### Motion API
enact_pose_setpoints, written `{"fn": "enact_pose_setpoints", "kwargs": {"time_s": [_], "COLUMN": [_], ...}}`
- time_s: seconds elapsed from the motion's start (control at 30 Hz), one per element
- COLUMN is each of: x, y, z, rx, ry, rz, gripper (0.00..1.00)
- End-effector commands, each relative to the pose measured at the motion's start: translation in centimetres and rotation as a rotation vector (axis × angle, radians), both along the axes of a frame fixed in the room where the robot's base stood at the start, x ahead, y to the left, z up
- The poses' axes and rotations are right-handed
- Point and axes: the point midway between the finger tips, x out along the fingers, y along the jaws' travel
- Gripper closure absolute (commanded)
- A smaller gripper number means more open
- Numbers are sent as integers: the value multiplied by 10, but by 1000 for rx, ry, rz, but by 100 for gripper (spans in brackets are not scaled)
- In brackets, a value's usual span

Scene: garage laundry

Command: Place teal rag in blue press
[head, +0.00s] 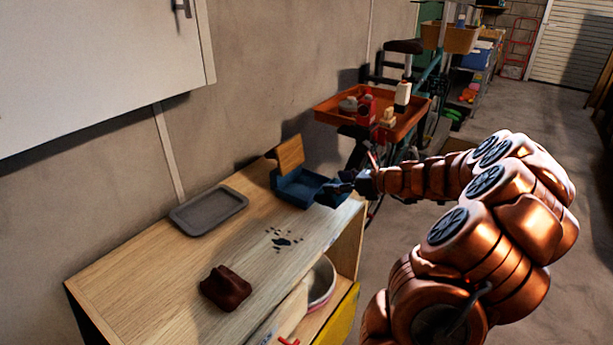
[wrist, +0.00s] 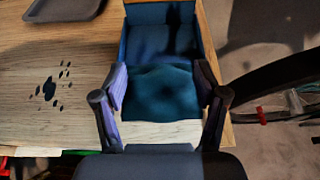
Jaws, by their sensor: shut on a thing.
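The teal rag (wrist: 160,92) is a dark teal folded cloth between the fingers of my gripper (wrist: 160,106) in the wrist view. My gripper is shut on it, at the open front of the blue press. The blue press (head: 298,188) is a blue box with a raised wooden lid (head: 290,154), at the far right end of the wooden bench. In the wrist view the blue press (wrist: 160,42) lies just beyond the rag, its inside in shadow. In the head view my gripper (head: 333,192) is at the press's right side, and the rag is hard to make out there.
The wooden bench (head: 150,265) also holds a grey tray (head: 209,210), a dark brown lumpy object (head: 225,288) and dark spots (head: 282,241). A white bowl (head: 320,281) sits on the shelf below. An orange tray stand (head: 335,110) and a bicycle are behind the bench's right end.

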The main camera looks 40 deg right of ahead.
Motion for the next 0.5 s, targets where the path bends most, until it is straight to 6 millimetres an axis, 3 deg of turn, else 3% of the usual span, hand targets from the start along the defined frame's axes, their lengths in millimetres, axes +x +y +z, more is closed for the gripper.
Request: {"fn": "enact_pose_setpoints", "kwargs": {"time_s": [0.23, 0.5], "x": [45, 65], "y": [15, 22], "z": [1, 1], "rx": [-3, -2], "ry": [-1, -1], "rz": [0, -1], "gripper": [63, 63]}}
